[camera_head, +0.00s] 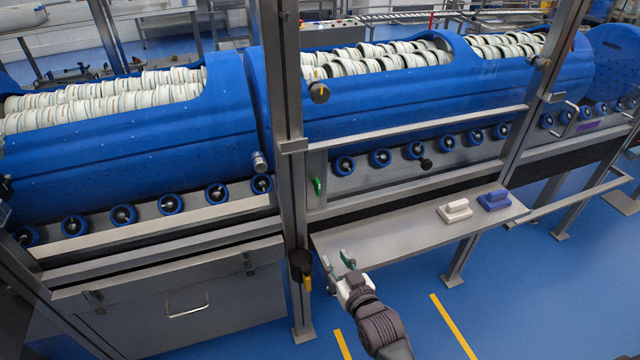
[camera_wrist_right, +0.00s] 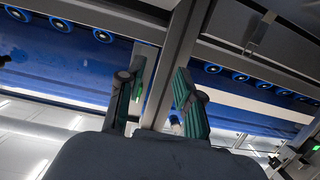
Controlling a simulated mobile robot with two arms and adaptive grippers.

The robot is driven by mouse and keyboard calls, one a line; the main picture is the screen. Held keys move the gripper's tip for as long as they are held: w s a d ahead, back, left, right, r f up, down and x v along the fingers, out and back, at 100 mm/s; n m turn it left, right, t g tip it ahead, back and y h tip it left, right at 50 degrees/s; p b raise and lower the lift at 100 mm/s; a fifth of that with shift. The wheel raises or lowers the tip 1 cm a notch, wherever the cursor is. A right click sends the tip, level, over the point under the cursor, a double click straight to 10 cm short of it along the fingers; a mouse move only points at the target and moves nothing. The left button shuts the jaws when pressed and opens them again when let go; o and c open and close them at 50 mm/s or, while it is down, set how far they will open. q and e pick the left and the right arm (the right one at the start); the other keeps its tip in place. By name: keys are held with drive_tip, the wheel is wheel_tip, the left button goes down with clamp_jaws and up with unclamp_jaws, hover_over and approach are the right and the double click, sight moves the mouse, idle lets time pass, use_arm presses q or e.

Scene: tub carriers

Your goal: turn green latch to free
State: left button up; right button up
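The green latch (camera_head: 318,186) is a small green handle on the grey frame panel just right of the upright steel post. My right gripper (camera_head: 337,260) is below and slightly right of the latch, near the front left of the grey shelf, and clearly apart from it. Its two green-padded fingers are spread, and nothing shows between them. The right wrist view shows the same open fingers (camera_wrist_right: 157,85) pointing up toward the post; a small green patch beside the left finger may be the latch. My left gripper is in neither view.
An upright steel post (camera_head: 291,200) stands close left of the gripper, with a black and yellow fitting (camera_head: 301,265) on it. The grey shelf (camera_head: 390,240) holds a white block (camera_head: 455,210) and a blue block (camera_head: 494,200). Blue tubs (camera_head: 400,100) with white rings sit behind on rollers.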

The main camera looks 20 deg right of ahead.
sight(319, 185)
wheel_tip(319, 185, up, 11)
drive_tip(key=w+d+t, duration=0.1)
drive_tip(key=t, duration=0.1)
drive_tip(key=w, duration=0.9)
drive_tip(key=w+p, duration=0.1)
drive_tip(key=w, duration=0.4)
drive_tip(key=shift+a+r, duration=0.15)
drive_tip(key=shift+a, duration=0.1)
drive_tip(key=shift+s, duration=0.1)
clamp_jaws()
